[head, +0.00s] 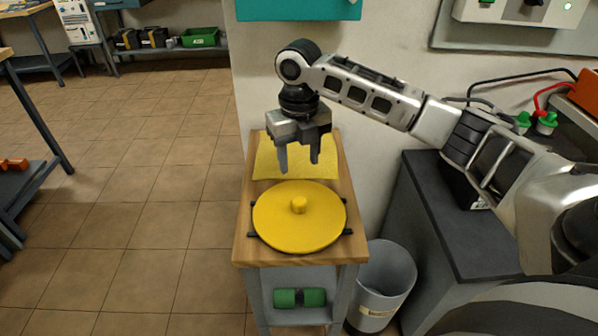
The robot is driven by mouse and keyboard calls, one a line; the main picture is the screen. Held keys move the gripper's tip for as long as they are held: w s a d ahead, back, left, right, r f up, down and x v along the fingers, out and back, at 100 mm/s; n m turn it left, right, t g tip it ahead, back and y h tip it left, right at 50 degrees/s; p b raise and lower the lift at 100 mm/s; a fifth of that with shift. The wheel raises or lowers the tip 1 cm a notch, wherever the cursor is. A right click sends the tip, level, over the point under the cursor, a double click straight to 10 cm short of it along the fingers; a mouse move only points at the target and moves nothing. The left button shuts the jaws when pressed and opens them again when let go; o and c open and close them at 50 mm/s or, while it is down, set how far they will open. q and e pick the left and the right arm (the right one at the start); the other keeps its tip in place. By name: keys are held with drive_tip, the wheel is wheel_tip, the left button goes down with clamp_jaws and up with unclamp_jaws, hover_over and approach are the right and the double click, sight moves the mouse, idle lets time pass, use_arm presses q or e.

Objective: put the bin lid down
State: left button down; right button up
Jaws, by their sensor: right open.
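The yellow round bin lid (275,222) with a small knob (298,205) lies flat on a small wooden-topped stand (249,248), with short dark pieces showing at its edge. My right gripper (299,168) points down above the back part of the stand, behind the knob in the picture. Its two fingers are apart with nothing between them. A yellow sheet (264,163) lies on the stand behind the lid, partly hidden by the gripper. My left gripper is not in view.
A grey open bin (384,285) stands on the floor right of the stand. A dark-topped bench (450,220) is further right. A green cylinder (300,298) lies on the stand's lower shelf. The tiled floor (150,180) to the left is clear.

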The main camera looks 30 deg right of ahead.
drive_tip(key=a+f+m, duration=0.1)
drive_tip(key=a+f, duration=0.1)
drive_tip(key=a+f+m+t+y, duration=0.1)
drive_tip(key=a+f, duration=0.2)
drive_tip(key=s+a+f+m, duration=0.1)
drive_tip(key=a+f, duration=0.1)
drive_tip(key=shift+s+a+f+y, duration=0.1)
drive_tip(key=shift+a+f+y, duration=0.1)
drive_tip(key=shift+a+y, duration=0.15)
drive_tip(key=a+f+m, duration=0.1)
drive_tip(key=s+a+f+m+t+y, duration=0.1)
drive_tip(key=a, duration=0.1)
drive_tip(key=a+f+m, duration=0.1)
drive_tip(key=shift+s+a+f, duration=0.25)
drive_tip(key=shift+a, duration=0.15)
drive_tip(key=s+a+f+m+t+y, duration=0.3)
drive_tip(key=s+a+f+m+t, duration=0.35)
drive_tip(key=m, duration=0.85)
drive_tip(key=s+d+m+t+h, duration=0.2)
drive_tip(key=s+d+m, duration=0.1)
drive_tip(key=s+m, duration=0.6)
drive_tip(key=shift+d+m, duration=0.2)
drive_tip(key=shift+m, duration=0.8)
drive_tip(key=shift+h, duration=0.25)
drive_tip(key=shift+c, duration=0.3)
